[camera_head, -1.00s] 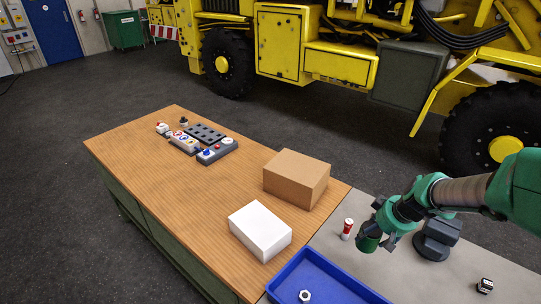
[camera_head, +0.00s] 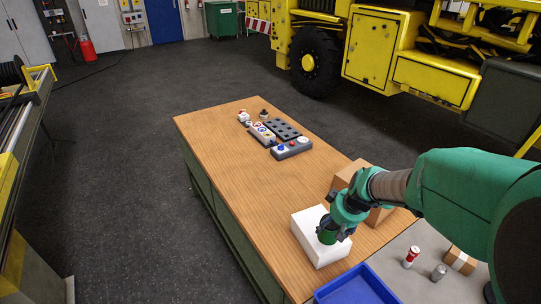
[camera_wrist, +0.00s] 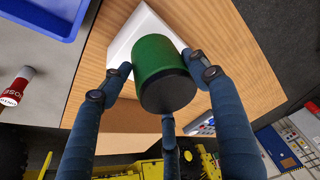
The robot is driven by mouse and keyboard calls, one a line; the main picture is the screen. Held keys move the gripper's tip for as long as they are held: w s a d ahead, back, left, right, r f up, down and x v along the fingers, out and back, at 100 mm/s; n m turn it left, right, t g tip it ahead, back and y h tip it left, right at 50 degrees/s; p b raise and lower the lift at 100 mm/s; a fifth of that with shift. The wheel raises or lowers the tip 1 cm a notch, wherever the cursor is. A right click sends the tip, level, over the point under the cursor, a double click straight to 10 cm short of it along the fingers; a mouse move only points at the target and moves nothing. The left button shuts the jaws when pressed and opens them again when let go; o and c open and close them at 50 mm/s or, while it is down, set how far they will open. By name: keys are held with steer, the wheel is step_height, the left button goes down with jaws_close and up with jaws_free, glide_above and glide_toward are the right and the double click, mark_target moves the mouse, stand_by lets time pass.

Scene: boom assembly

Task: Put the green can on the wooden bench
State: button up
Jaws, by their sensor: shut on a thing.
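My gripper (camera_head: 335,229) is shut on the green can (camera_head: 326,236). In the wrist view, the fingers of my gripper (camera_wrist: 160,88) close around the sides of the green can (camera_wrist: 158,60), whose dark end faces the camera. The wooden bench (camera_head: 225,144) has a brown wood top and green sides. In the head view the can appears in front of the white box on this bench. In the wrist view, bench top and white box show behind it. My gripper hides part of the can, and I cannot tell its exact height above the bench.
A white box (camera_head: 309,255) and a brown box (camera_head: 345,178) stand on the bench's near half. Control boxes (camera_head: 291,148) sit at the far end; the bench middle is bare. A blue tray (camera_head: 357,288), red-white can (camera_head: 411,256), grey can (camera_head: 438,272) and carton (camera_head: 460,261) are on the grey table.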

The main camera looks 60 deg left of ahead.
steer(key=s+a+n, duration=0.2)
steer(key=s+a, duration=1.1)
steer(key=s, duration=0.2)
step_height(320, 180, down, 10)
steer(key=w, duration=0.1)
steer(key=shift+d+f+g, duration=0.2)
steer(key=shift+f+g, duration=0.05)
steer(key=shift+g, duration=0.15)
steer(key=w+a, duration=0.3)
steer(key=a, duration=0.4)
steer(key=w+a+f, duration=0.1)
steer(key=w+a, duration=0.2)
steer(key=a, duration=0.4)
steer(key=shift+w+a+f, duration=0.2)
steer(key=shift+a, duration=0.1)
steer(key=shift+f+b, duration=0.4)
steer(key=shift+f, duration=1.4)
steer(key=shift+f, duration=0.1)
